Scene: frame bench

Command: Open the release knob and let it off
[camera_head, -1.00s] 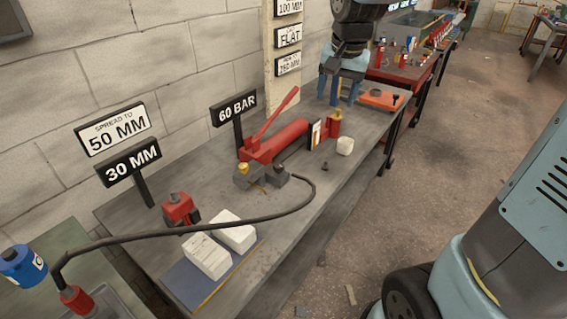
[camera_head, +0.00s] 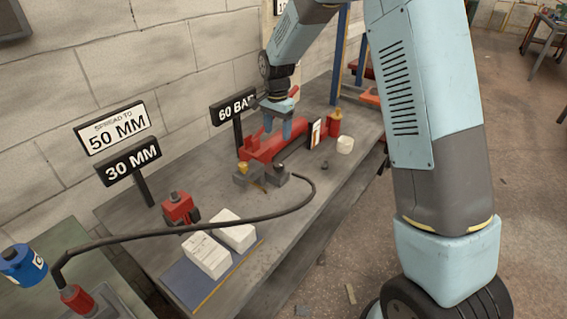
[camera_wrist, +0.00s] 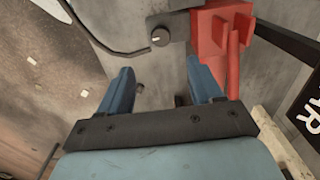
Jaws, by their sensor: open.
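The red hand pump (camera_head: 262,150) lies on the grey bench. A grey block (camera_head: 247,178) with a brass-coloured fitting (camera_head: 243,167) is at its near end.
A black hose (camera_head: 285,208) curves across the bench from the pump's near end. A 60 BAR sign (camera_head: 236,107) stands behind the pump. A red tool (camera_head: 179,209) and white blocks (camera_head: 208,255) are nearer.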

